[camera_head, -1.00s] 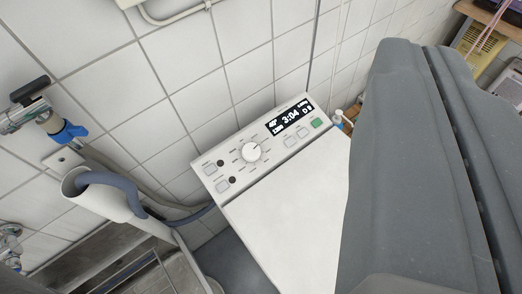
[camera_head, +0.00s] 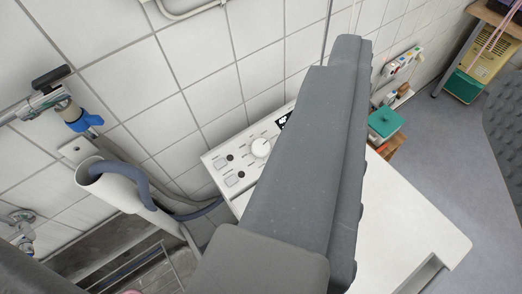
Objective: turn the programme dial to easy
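The white programme dial (camera_head: 261,148) sits on the control panel (camera_head: 217,161) of a white top-loading washing machine (camera_head: 415,222). Small marks ring the dial, but they are too small to read. Buttons show to the left of the dial. The display (camera_head: 284,121) is mostly hidden, with only its left end in view. A large grey part of my arm crosses the middle of the picture and covers the panel right of the dial and much of the lid. My gripper's fingertips cannot be made out, and nothing of mine visibly touches the dial.
A blue-handled tap (camera_head: 80,120) and a grey hose in a white pipe (camera_head: 108,188) are at the left, above a metal sink (camera_head: 120,255). A tiled wall stands behind the machine. A teal-lidded box (camera_head: 386,122) is beyond it, with open floor (camera_head: 440,135) to the right.

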